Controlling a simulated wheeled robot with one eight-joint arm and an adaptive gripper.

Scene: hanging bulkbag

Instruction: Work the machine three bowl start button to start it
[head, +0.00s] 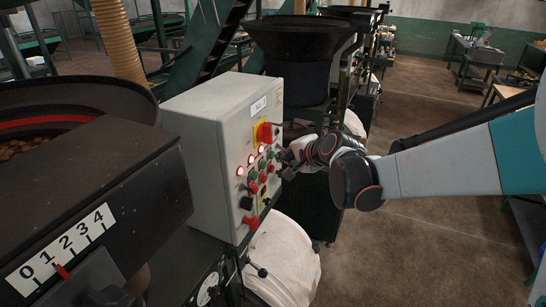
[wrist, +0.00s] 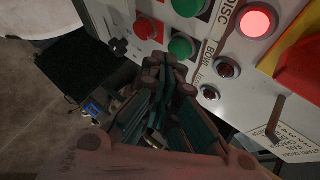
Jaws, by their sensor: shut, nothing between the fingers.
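The grey control box (head: 225,130) carries a small number plate (head: 258,106), probably reading No. 3, and rows of red and green buttons with lit red lamps. My gripper (head: 284,160) is at the right of its button face, fingers pointing at the panel. In the wrist view my gripper (wrist: 167,75) is shut and empty, its tips just below a green button (wrist: 181,47). A BOWL label (wrist: 208,52) stands to the right. Contact cannot be told.
A red switch on a yellow plate (head: 264,132) is higher on the box. A red knob (head: 251,222) sticks out below. A dark hopper (head: 300,40) stands behind. Open floor (head: 430,240) lies to the right.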

